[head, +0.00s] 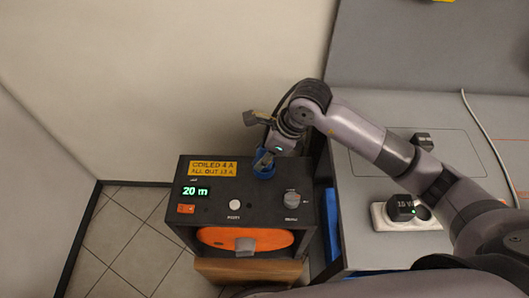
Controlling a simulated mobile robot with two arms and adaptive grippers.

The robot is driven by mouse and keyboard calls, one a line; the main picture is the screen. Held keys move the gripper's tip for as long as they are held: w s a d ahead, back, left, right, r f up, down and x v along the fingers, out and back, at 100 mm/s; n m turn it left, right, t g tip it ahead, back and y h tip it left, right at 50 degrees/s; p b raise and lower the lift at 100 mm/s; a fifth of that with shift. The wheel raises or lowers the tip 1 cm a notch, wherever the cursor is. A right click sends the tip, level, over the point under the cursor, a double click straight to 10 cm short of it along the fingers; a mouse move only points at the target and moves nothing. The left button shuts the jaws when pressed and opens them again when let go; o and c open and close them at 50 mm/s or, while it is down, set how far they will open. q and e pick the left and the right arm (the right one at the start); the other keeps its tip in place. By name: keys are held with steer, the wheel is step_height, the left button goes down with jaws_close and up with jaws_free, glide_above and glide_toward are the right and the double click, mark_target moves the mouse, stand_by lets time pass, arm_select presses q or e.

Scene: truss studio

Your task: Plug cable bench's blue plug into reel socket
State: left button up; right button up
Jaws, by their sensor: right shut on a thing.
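The cable reel (217,215) is a dark box with an orange drum front, seen from above left of the bench. My right gripper (268,154) reaches over the bench edge and points down at the reel's back right top corner. It is shut on the blue plug (264,172), which shows as a blue ring at the reel's top. The gripper covers most of the plug and the socket under it. I cannot tell whether the plug is seated or just resting there. My left gripper is out of view.
The reel has a lit "20 m" display (195,191), a white button (235,205) and a grey knob (292,199). On the grey bench (375,250) stands a white power strip (381,215) with a black adapter (401,207). A white cable (487,137) runs at the right.

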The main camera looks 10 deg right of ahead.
steer(key=shift+f+b, duration=0.35)
steer(key=shift+f, duration=0.05)
steer(key=o, duration=1.3)
steer(key=shift+o, duration=0.2)
steer(key=o, duration=0.6)
steer(key=shift+c, duration=0.2)
steer(key=shift+r+p, duration=2.75)
steer(key=shift+r, duration=1.8)
